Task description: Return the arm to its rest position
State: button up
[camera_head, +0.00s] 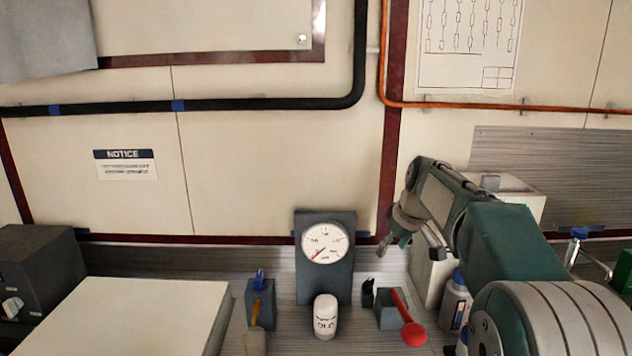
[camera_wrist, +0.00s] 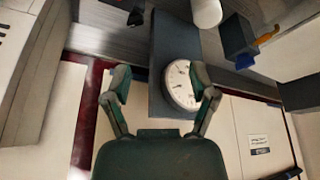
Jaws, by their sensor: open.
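My arm reaches in from the lower right of the head view. My gripper (camera_head: 385,248) hangs in front of the wall, just right of a round gauge (camera_head: 325,243) on a dark upright panel. In the wrist view my gripper (camera_wrist: 163,88) has its two fingers spread apart with nothing held between them. The gauge (camera_wrist: 181,86) shows behind the right finger in that view, partly covered by it. My gripper appears apart from all objects.
On the bench stand a white bottle (camera_head: 325,317), a grey block with a red-knobbed tool (camera_head: 413,334), and a grey holder with a blue item (camera_head: 260,290). A white box (camera_head: 150,310) lies left. A blue-capped bottle (camera_head: 456,300) stands close to my arm.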

jog(key=s+a+r+m+t+h, duration=0.1)
jog(key=s+m, duration=0.1)
jog(key=s, duration=0.7)
jog(key=s+a+r+m, duration=0.1)
jog(key=s+r, duration=0.1)
jog(key=s, duration=0.8)
jog(key=s+f+m, duration=0.1)
jog(key=s+f, duration=0.3)
jog(key=s, duration=0.4)
jog(key=s+f+m+h, duration=0.1)
jog(key=s+f, duration=0.3)
jog(key=s, duration=0.4)
jog(key=shift+d+f+m+t, duration=0.15)
jog(key=shift+d+m+t, duration=0.15)
jog(key=shift+m+t, duration=0.15)
